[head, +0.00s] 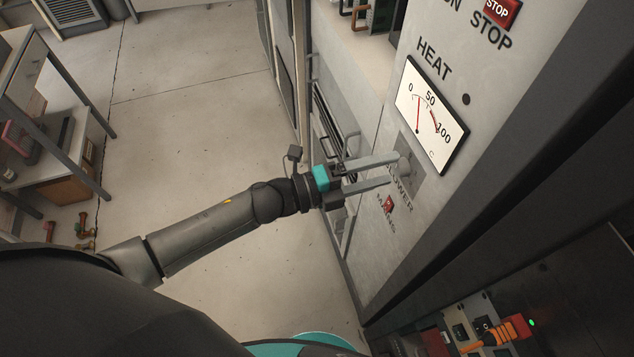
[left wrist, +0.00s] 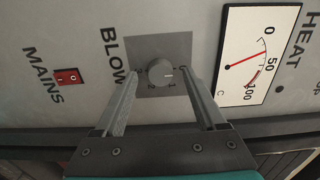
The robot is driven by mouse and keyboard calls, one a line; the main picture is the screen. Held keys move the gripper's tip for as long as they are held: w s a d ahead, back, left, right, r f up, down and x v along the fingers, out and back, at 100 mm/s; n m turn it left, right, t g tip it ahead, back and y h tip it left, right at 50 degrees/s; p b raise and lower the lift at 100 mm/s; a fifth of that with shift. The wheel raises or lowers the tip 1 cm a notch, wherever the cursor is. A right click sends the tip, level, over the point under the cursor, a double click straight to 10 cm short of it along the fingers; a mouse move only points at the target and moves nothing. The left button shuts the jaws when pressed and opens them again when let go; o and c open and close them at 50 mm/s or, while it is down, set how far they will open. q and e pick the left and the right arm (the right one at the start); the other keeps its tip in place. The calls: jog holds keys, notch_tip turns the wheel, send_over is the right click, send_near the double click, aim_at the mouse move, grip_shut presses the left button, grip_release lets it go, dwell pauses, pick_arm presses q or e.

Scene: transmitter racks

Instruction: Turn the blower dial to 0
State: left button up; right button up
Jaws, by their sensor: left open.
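The blower dial (left wrist: 161,73) is a round grey knob with a white pointer mark on a square grey plate (left wrist: 178,45). In the left wrist view its mark points to the right in the picture. In the head view the dial (head: 404,165) sits on the rack panel below the heat meter, near the fingertips. My left gripper (head: 394,171) is open, its fingers reaching toward the panel. In the left wrist view the fingers (left wrist: 160,75) lie on either side of the dial, and I cannot tell whether they touch it. The BLOWER label is partly hidden. My right gripper is not in view.
The heat meter (head: 432,115) is beside the dial plate. A red mains switch (head: 389,204) sits below it and a red stop button (head: 497,11) above. A bench (head: 60,110) stands at the left. The floor (head: 190,110) between is clear.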

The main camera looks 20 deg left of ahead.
pick_arm(q)
jog(key=v, duration=1.4)
jog(key=shift+b, duration=0.45)
jog(key=w+a+f+n+t+y+b, duration=0.1)
jog(key=a+f+n+y, duration=0.25)
jog(key=f, duration=0.35)
jog(key=w+a+f+n+t+y+b, duration=0.1)
jog(key=w+a+f+n+y, duration=0.15)
jog(key=f+n, duration=0.35)
jog(key=s+a+f+n+g+y+b, duration=0.1)
jog(key=s+a+f+n+y, duration=0.25)
jog(key=f, duration=0.55)
jog(key=s+a+f+n+g+y+b, duration=0.1)
jog(key=s+a+f+n+y, duration=0.2)
jog(key=f, duration=0.6)
jog(key=s+d+f+n+g, duration=0.2)
jog(key=s+f, duration=0.3)
jog(key=s, duration=0.3)
jog(key=s+d+f+n+g+y+b, duration=0.1)
jog(key=s+d+f+n+g, duration=0.1)
jog(key=s+f+n+g, duration=0.2)
jog(key=s+d+f+n+g+y+b, duration=0.1)
jog(key=s+d+f+n+g, duration=0.1)
jog(key=s+f, duration=0.6)
jog(key=s+n+g, duration=0.1)
jog(key=s+n, duration=0.1)
jog(key=s, duration=0.3)
jog(key=shift+d+g, duration=0.2)
jog(key=shift+g, duration=0.1)
